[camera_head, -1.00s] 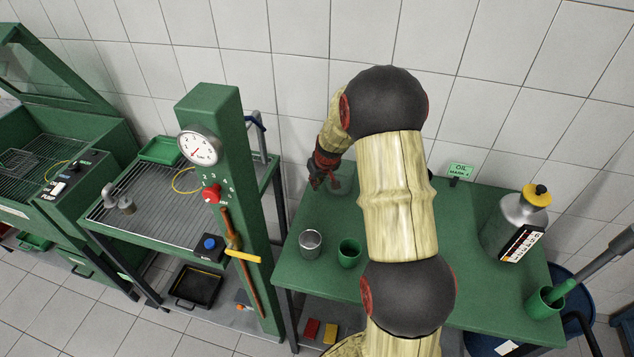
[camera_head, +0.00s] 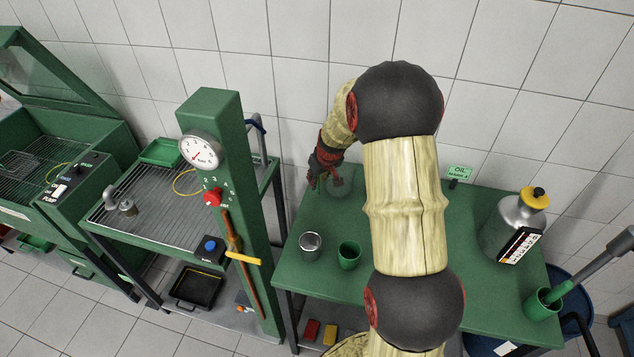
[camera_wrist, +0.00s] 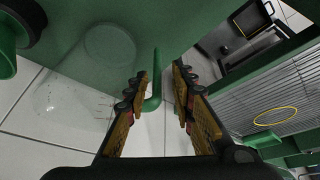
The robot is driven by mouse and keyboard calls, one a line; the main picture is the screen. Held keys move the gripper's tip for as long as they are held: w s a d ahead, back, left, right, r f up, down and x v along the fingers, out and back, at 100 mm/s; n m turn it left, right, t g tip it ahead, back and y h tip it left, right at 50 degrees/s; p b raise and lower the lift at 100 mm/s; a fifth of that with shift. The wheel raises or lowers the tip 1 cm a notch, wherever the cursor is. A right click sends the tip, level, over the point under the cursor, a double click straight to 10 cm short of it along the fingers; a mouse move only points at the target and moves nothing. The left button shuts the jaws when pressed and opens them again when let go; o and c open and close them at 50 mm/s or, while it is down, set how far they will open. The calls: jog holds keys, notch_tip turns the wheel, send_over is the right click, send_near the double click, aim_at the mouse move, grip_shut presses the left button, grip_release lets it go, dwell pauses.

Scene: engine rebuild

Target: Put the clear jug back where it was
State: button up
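The clear jug (camera_head: 341,188) is at the back left of the green table (camera_head: 400,287), partly behind my gripper. In the wrist view, the see-through jug (camera_wrist: 85,85) fills the left side, with its round base toward the top. A slim green upright piece (camera_wrist: 154,75), which looks like the jug's handle, shows between my fingertips with gaps on both sides. My gripper (camera_head: 322,182) is beside the jug's left side. In the wrist view my gripper (camera_wrist: 162,92) is open, its fingers apart. Whether the jug's base touches the table is hard to tell.
A metal cup (camera_head: 311,244) and a green cup (camera_head: 349,255) stand toward the table's front left. A green gauge column (camera_head: 225,150) stands left of the table.

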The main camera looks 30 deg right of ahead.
jog(key=s+a+r+p, duration=0.1)
jog(key=s+a+r, duration=0.65)
jog(key=r, duration=0.35)
jog(key=s+a+r, duration=0.6)
jog(key=a+r, duration=0.2)
jog(key=r, duration=0.2)
jog(key=s+a+r, duration=0.2)
jog(key=s+a, duration=0.2)
jog(key=s, duration=0.5)
jog(key=s+a+r+n+t+y, duration=0.1)
jog(key=s+a, duration=0.4)
jog(key=s, duration=0.5)
jog(key=shift+a+r, duration=0.15)
jog(key=shift+r, duration=0.65)
notch_tip(320, 180, down, 2)
jog(key=shift+b, duration=1)
